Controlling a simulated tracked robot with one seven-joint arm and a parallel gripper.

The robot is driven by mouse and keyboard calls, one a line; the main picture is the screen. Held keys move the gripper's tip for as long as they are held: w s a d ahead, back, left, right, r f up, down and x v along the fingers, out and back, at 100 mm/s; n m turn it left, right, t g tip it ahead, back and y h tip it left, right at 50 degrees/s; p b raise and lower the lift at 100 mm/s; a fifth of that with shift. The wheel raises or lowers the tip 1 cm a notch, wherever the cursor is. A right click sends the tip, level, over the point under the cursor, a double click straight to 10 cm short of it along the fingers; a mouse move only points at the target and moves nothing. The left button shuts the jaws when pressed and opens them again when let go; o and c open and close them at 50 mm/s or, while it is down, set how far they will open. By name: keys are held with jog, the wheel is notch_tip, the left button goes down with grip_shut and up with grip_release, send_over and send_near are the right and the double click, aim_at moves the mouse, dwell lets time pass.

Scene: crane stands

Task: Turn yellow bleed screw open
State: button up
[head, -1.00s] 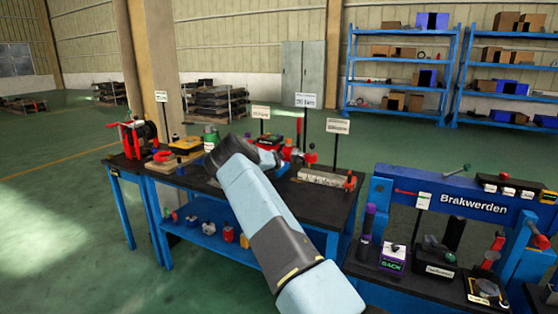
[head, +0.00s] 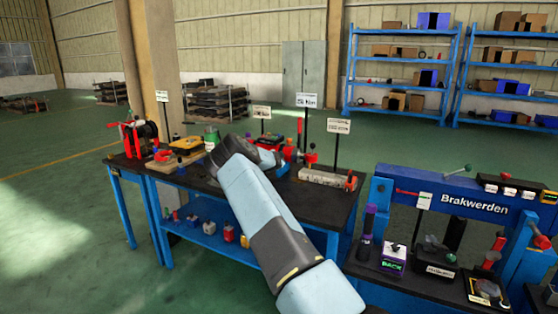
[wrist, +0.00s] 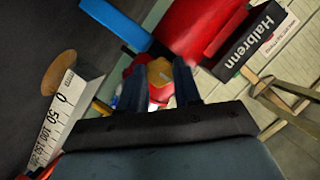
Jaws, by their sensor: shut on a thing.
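In the wrist view my gripper (wrist: 158,78) has its two dark fingers on either side of a yellow piece (wrist: 160,71), which looks like the yellow bleed screw. The fingers are shut on it. Its lower part and the contact faces are hidden between the fingers. Red and white parts show just beneath it. In the head view my arm covers the gripper and the screw at the dark bench (head: 332,205).
In the wrist view a white scale (wrist: 62,122) and a brown round piece (wrist: 58,72) lie at left, and a black "Halbrenn" label (wrist: 255,40) at right. In the head view sign posts (head: 338,126) rise behind the bench. A blue press frame (head: 460,203) stands at right.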

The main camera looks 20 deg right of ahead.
jog(key=n+g+h, duration=0.2)
jog(key=n, duration=0.2)
jog(key=w+a+n+g+h, duration=0.1)
jog(key=n+g+h, duration=0.1)
jog(key=n, duration=0.3)
jog(key=n+g+h, duration=0.2)
jog(key=n+g, duration=0.1)
jog(key=n, duration=0.2)
jog(key=shift+w+a, duration=0.25)
jog(key=shift+a, duration=0.1)
dwell(0.5)
jog(key=shift+f+n, duration=0.1)
jog(key=shift+n, duration=0.2)
jog(key=o, duration=0.7)
jog(key=shift+a, duration=0.1)
jog(key=o, duration=0.4)
jog(key=shift+d, duration=0.2)
jog(key=shift+c, duration=0.2)
jog(key=shift+s+d, duration=0.1)
